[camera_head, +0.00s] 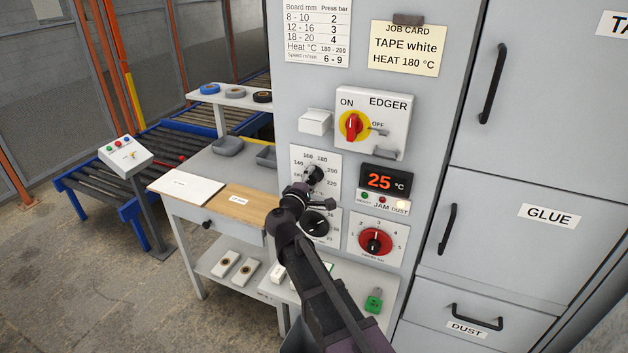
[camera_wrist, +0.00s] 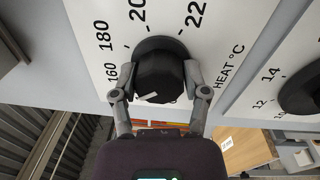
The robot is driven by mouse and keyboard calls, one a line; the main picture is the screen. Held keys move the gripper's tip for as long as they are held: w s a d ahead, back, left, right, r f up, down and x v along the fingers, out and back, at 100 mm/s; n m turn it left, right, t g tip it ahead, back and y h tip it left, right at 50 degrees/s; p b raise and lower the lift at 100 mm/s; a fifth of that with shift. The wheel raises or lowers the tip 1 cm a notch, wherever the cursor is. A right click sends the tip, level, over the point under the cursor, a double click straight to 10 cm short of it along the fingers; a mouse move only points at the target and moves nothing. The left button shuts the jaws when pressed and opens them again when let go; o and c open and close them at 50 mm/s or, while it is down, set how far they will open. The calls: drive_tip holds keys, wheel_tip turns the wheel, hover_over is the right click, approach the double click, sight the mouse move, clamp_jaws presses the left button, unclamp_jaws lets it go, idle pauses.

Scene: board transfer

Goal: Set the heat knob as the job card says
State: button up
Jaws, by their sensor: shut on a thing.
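The black heat knob (camera_head: 316,173) sits on a white dial plate marked 140 to 220 on the grey cabinet. My gripper (camera_head: 304,191) is at the knob from below. In the wrist view, my gripper (camera_wrist: 160,80) has one finger on each side of the knob (camera_wrist: 160,72) and is shut on it. A short white mark shows low on the knob's face; I cannot tell which number it points to. The job card (camera_head: 405,47) reads TAPE white, HEAT 180 °C. The red display (camera_head: 384,181) reads 25 °C.
A second black knob (camera_head: 317,223) is just below, and a red knob (camera_head: 375,241) is lower right. The EDGER switch (camera_head: 352,125) points to ON, above. A work table (camera_head: 190,206) stands left, with a roller conveyor (camera_head: 100,190) behind it.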

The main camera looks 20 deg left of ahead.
drive_tip(key=m, duration=0.6)
drive_tip(key=shift+w+a+r+m, duration=0.15)
drive_tip(key=shift+w+a+m, duration=0.05)
drive_tip(key=shift+m, duration=0.1)
drive_tip(key=m+h, duration=0.1)
drive_tip(key=m, duration=0.5)
drive_tip(key=shift+d, duration=0.1)
drive_tip(key=o, duration=1.1)
drive_tip(key=shift+o, duration=0.2)
drive_tip(key=shift+s, duration=0.1)
drive_tip(key=shift+s+d+f, duration=0.1)
drive_tip(key=shift+f, duration=0.1)
